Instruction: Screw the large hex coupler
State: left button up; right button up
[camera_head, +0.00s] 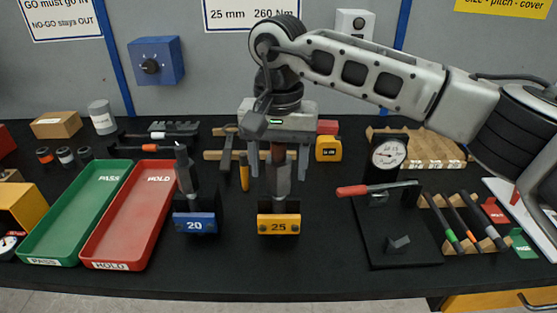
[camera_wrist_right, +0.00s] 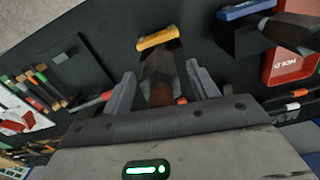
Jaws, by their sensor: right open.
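The large hex coupler (camera_head: 279,183) is a grey piece standing upright in the stand with the yellow 25 label (camera_head: 278,225). A reddish-brown bar (camera_head: 279,153) rises from its top. My right gripper (camera_head: 279,173) points down from above, with one finger on each side of the coupler. Its jaws are open, and in the right wrist view the coupler (camera_wrist_right: 160,66) shows between the fingers with gaps on both sides. My left gripper is not in view.
A similar smaller grey piece (camera_head: 187,175) stands in the blue 20 stand (camera_head: 195,224) just left. A red HOLD tray (camera_head: 111,262) and a green PASS tray (camera_head: 46,255) lie further left. A dial gauge (camera_head: 387,154) and a red-handled clamp (camera_head: 366,188) stand right.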

jog(key=c, duration=1)
jog(key=shift+m, duration=0.3)
